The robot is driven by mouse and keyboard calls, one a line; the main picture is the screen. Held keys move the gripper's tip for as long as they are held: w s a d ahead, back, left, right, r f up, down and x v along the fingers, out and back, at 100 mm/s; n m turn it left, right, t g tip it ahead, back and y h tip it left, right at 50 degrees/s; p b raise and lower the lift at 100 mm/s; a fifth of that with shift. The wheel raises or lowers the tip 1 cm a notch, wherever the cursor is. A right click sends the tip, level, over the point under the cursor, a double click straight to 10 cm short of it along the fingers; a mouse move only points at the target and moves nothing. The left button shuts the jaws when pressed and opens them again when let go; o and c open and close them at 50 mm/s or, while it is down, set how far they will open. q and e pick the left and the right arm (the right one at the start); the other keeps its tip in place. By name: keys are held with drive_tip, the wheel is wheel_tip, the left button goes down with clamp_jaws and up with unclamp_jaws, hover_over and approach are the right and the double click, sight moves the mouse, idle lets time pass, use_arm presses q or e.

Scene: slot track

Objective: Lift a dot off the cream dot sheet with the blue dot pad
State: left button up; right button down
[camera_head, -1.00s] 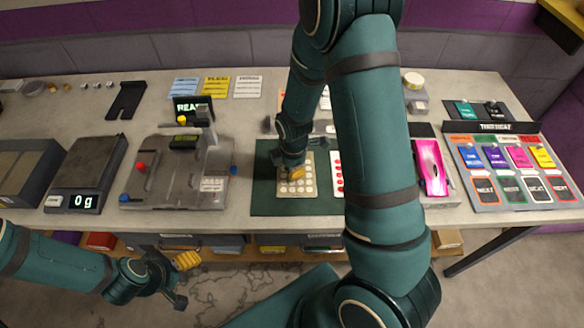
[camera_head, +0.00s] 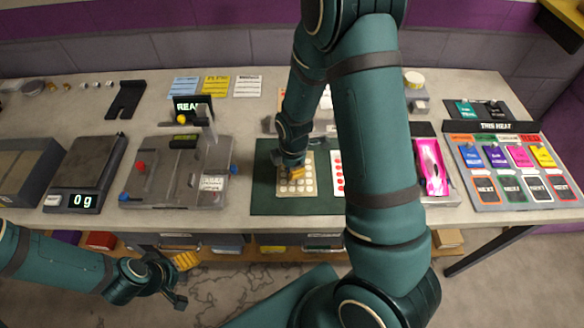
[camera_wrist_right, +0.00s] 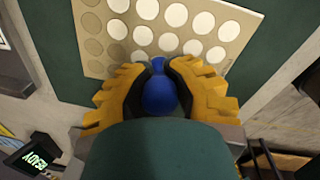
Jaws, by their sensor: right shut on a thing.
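The cream dot sheet (camera_head: 311,188) lies on the dark green mat (camera_head: 263,203). In the right wrist view the sheet (camera_wrist_right: 243,17) shows rows of white dots and several tan, empty-looking spots at its left. My right gripper (camera_head: 294,173) is over the sheet, shut on the blue dot pad (camera_wrist_right: 160,93). The pad's narrow tip points at the sheet's near edge row; I cannot tell whether it touches. In the head view the pad is hidden by the gripper. My left gripper (camera_head: 184,281) is open and empty, low in front of the table.
A card with red dots (camera_head: 337,172) lies right of the cream sheet, partly behind my right arm. A grey fixture (camera_head: 160,180) and a scale (camera_head: 85,175) stand left.

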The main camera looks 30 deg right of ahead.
idle(0.4)
drive_tip(key=shift+r+p, duration=2.65)
drive_tip(key=shift+r, duration=0.9)
